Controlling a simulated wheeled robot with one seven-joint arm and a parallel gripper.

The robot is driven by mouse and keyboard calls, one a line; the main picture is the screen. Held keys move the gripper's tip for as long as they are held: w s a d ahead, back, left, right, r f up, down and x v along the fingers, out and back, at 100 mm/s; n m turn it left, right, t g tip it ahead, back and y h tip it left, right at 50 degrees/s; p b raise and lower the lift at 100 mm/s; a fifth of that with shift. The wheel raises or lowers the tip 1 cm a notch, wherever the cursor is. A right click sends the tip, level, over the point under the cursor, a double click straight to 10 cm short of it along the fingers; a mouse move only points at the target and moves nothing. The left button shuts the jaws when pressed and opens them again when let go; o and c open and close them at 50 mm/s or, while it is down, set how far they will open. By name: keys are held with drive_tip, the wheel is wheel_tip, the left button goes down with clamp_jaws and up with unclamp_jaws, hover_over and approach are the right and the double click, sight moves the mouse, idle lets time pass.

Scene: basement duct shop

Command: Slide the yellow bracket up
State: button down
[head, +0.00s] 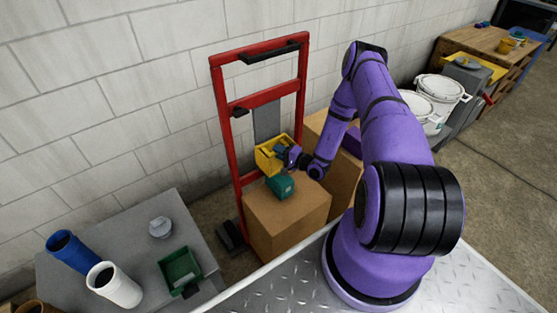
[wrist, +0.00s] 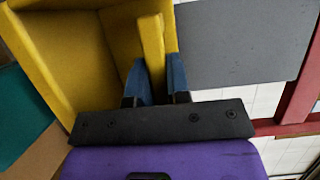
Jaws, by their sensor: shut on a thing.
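The yellow bracket (head: 268,156) is an open box-like piece in front of the grey strip (head: 267,121) of a red upright frame (head: 219,113). In the wrist view, the yellow bracket (wrist: 62,50) fills the upper left, with an upright yellow bar in front of it. My gripper (head: 289,158) reaches the bracket from the right. In the wrist view, my gripper (wrist: 155,80) has its blue fingers shut on the yellow bar, one on each side. The grey strip (wrist: 235,45) shows to the right of the bracket there.
A teal block (head: 281,186) sits just below the bracket on a cardboard box (head: 290,217). Another box (head: 342,160) stands behind to the right. A grey table (head: 140,255) at lower left holds a green bin (head: 180,270), a blue tube (head: 72,251) and a white tube (head: 114,285).

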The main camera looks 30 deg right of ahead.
sight(281, 163)
wheel_tip(281, 163, up, 8)
drive_tip(key=shift+w+f, duration=0.1)
drive_tip(key=shift+f, duration=0.1)
drive_tip(key=c, duration=1.1)
unclamp_jaws()
drive_tip(key=shift+r, duration=0.1)
drive_tip(key=v, duration=1.1)
